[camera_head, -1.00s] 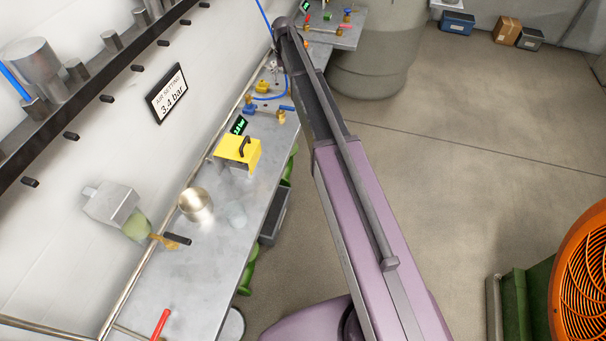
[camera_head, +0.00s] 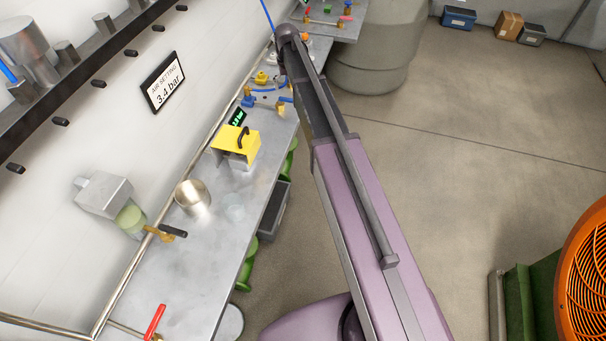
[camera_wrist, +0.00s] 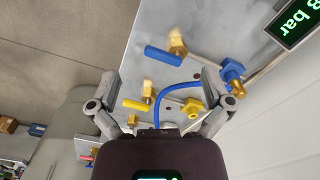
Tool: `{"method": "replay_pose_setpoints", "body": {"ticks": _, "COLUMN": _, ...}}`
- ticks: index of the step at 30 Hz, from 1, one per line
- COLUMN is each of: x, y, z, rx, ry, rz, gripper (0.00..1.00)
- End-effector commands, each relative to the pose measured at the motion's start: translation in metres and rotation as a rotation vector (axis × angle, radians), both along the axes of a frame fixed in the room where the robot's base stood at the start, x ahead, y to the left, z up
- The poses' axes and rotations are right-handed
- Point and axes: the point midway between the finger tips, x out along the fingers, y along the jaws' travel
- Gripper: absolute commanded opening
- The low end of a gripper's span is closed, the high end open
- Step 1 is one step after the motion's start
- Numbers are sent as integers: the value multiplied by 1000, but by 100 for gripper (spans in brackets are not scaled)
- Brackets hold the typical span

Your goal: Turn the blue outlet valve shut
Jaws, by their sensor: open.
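A blue lever handle (camera_wrist: 163,55) on a brass valve body (camera_wrist: 177,42) shows in the wrist view, ahead of my gripper (camera_wrist: 160,82). The blue lever also shows in the head view (camera_head: 286,100), near the bench's outer edge. My gripper is open, its fingers spread wide with nothing gripped. The lever lies ahead of the gap, apart from both fingers. A blue knob on a brass fitting (camera_wrist: 232,70) is beside the right finger. A yellow lever (camera_wrist: 136,104) and a blue hose (camera_wrist: 170,92) show between the fingers. In the head view my arm hides the gripper.
A digital display (camera_wrist: 293,22) stands near the blue knob. The wall runs along the left; open floor (camera_head: 450,190) lies right.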

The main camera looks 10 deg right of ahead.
Motion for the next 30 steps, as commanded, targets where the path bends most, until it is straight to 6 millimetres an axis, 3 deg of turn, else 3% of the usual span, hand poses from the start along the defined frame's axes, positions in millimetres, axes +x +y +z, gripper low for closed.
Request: {"method": "replay_pose_setpoints", "body": {"ticks": 30, "x": -110, "y": 5, "z": -87, "rx": 0, "ry": 0, "rz": 60, "gripper": 100}}
